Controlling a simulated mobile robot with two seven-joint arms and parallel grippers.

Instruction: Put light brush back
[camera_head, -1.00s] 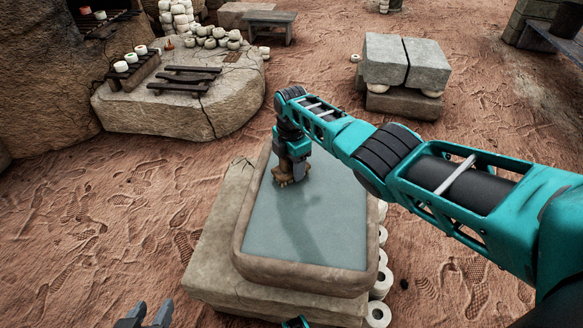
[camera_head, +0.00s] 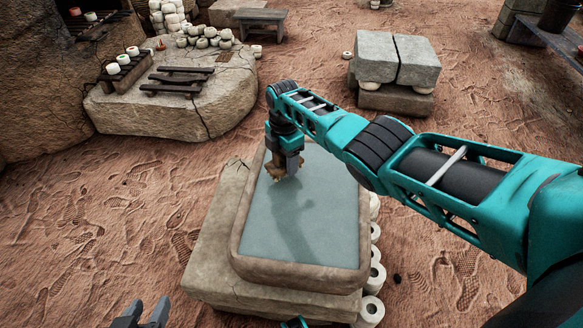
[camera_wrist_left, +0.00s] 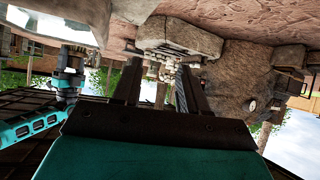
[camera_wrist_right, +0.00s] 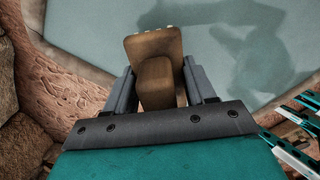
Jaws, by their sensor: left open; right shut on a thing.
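A tan wooden brush (camera_head: 279,170) is in my right gripper (camera_head: 287,165), over the far left part of a stone basin (camera_head: 236,220) filled with still, blue-grey water. In the right wrist view, the brush (camera_wrist_right: 155,50) is between the two fingers, with a broad flat part beyond a narrower block. My right gripper is shut on it. The brush appears raised above the water, where the arm's shadow falls. My left gripper (camera_head: 144,315) is open and empty, low at the front left, beside the basin's stone base. Its spread fingers (camera_wrist_left: 155,85) show in the left wrist view.
A cracked rock slab (camera_head: 160,112) at the back left carries pale pots and dark wooden racks (camera_head: 175,78). Stacked stone blocks (camera_head: 395,60) stand at the back right. White rolls (camera_head: 371,310) line the basin's right side. Sandy ground lies open around.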

